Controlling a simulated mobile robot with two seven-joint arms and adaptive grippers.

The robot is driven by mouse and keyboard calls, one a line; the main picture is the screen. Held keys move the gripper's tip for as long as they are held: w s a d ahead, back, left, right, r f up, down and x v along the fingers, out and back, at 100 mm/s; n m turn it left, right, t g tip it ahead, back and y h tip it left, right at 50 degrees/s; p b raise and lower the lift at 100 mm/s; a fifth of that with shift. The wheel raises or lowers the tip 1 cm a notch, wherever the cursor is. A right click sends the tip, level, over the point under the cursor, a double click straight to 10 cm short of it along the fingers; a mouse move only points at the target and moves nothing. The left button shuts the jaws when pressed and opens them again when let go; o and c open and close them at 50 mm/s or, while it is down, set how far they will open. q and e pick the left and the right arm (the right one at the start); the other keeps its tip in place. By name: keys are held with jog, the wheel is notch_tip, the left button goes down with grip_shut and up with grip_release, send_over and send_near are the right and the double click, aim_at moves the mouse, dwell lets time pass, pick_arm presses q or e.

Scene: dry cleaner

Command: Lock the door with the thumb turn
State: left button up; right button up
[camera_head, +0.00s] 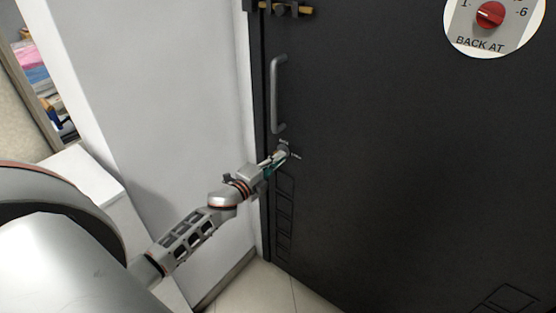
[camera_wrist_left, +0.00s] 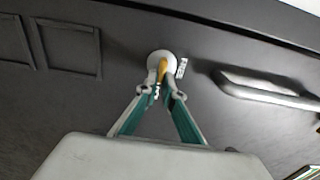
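The dark door (camera_head: 400,170) appears closed, with the thumb turn (camera_wrist_left: 163,65) near its left edge, below the bar handle. The thumb turn is a small brass-coloured tab on a round pale plate (camera_wrist_left: 160,54); in the wrist view the tab stands nearly upright, slightly tilted. My left gripper (camera_head: 280,158) is at the plate in the head view. In the left wrist view its two fingertips (camera_wrist_left: 162,84) close in on either side of the tab and seem to touch it. The fingertips hide the tab's lower end. My right gripper is out of view.
A grey bar handle (camera_head: 276,95) is just above the thumb turn; it also shows in the left wrist view (camera_wrist_left: 268,92). A brass-and-dark fitting (camera_head: 285,9) is at the door's top left. A round sign with a red dial (camera_head: 490,15) hangs upper right. A white wall (camera_head: 165,90) flanks the door.

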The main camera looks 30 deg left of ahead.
pick_arm(q)
jog(key=o, duration=0.4)
jog(key=s, duration=0.8)
jog(key=s+a, duration=0.1)
jog(key=s, duration=0.3)
dwell(0.3)
jog(key=s+d+f+n+g, duration=0.2)
jog(key=s+d+f+n, duration=0.3)
jog(key=s+d+f, duration=0.2)
jog(key=s+d+f+n+g+h, duration=0.1)
jog(key=s+d+f+n+g, duration=0.2)
jog(key=s+d+f+n, duration=0.2)
jog(key=s+d+f+n+g, duration=0.2)
jog(key=s+d+f+n, duration=0.2)
jog(key=s+d+f, duration=0.4)
jog(key=shift+s+d+f+n, duration=0.2)
jog(key=shift+s+d, duration=0.35)
jog(key=shift+d, duration=0.1)
jog(key=shift+s+d+f+n, duration=0.15)
jog(key=shift+s+d+n, duration=0.05)
jog(key=shift+s+d, duration=0.35)
